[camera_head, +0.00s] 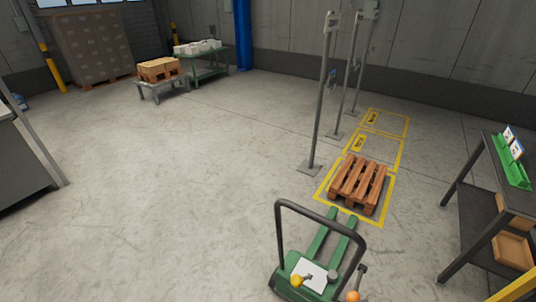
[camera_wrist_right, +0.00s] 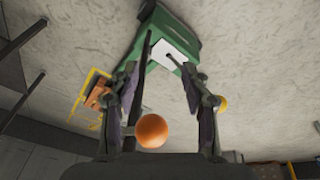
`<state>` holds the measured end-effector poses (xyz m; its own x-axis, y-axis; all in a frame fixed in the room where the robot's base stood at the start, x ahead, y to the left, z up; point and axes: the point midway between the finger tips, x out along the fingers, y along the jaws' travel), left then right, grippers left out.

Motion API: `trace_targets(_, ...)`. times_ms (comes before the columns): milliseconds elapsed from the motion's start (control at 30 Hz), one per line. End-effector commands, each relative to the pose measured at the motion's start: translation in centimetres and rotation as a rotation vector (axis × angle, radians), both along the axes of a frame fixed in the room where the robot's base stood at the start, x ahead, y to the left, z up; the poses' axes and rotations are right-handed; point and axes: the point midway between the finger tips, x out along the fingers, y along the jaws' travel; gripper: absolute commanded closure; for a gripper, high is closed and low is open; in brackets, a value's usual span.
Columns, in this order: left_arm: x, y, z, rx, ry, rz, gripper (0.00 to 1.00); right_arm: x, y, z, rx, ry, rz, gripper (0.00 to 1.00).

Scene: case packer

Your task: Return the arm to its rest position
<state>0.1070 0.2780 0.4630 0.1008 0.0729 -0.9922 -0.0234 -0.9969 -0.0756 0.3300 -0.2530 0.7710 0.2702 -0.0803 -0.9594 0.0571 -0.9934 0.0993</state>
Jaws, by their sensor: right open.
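My right gripper (camera_wrist_right: 160,72) shows in the right wrist view with its two fingers spread apart and nothing clamped between the tips. An orange ball knob (camera_wrist_right: 152,130) appears between the finger bases; I cannot tell whether it touches the gripper. The orange knob (camera_head: 352,296) also shows at the bottom edge of the head view, beside a green pallet truck (camera_head: 318,284) with a black loop handle. The truck's green body (camera_wrist_right: 178,35) appears beyond my fingertips in the wrist view. Neither gripper shows in the head view.
A wooden pallet (camera_head: 358,184) lies in a yellow floor frame ahead of the truck forks. Grey posts (camera_head: 321,100) stand beside it. A dark workbench (camera_head: 500,190) is at the right, a grey cabinet (camera_head: 22,165) at the left. The floor at centre left is clear.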

Motion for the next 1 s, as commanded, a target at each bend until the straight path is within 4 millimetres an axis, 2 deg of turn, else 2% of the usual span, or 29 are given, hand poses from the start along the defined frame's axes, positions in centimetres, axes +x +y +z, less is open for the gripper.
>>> trace_targets(33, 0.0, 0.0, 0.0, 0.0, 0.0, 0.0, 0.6, -0.3, -0.2, -2.3, 0.001, 0.016, -0.004, 0.53)
trace_targets(167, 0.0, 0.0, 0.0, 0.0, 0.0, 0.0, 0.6, -1.6, -0.9, -9.2, 0.003, 0.043, -0.013, 0.53)
trace_targets(267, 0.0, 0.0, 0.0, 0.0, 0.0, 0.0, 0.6, -4.3, -1.6, -15.7, 0.005, 0.075, -0.022, 0.53)
trace_targets(300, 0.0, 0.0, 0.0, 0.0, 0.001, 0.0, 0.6, -5.9, -1.8, -18.3, 0.006, 0.086, -0.025, 0.53)
trace_targets(367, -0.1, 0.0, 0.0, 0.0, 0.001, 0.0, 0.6, -8.6, -2.1, -22.0, 0.008, 0.106, -0.031, 0.53)
trace_targets(400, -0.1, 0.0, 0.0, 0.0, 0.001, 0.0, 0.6, -10.6, -2.3, -24.0, 0.009, 0.119, -0.035, 0.53)
trace_targets(500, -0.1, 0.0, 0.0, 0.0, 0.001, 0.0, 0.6, -15.4, -2.5, -27.8, 0.013, 0.142, -0.041, 0.53)
trace_targets(600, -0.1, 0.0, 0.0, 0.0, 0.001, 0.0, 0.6, -19.2, -2.6, -29.7, 0.015, 0.158, -0.046, 0.53)
trace_targets(700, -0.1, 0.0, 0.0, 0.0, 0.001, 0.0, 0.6, -21.5, -2.6, -30.6, 0.017, 0.166, -0.048, 0.53)
trace_targets(800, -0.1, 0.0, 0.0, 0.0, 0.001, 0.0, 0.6, -22.3, -2.6, -30.9, 0.017, 0.168, -0.049, 0.53)
trace_targets(1000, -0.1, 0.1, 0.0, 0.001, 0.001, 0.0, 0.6, -22.4, -2.6, -30.9, 0.017, 0.169, -0.048, 0.53)
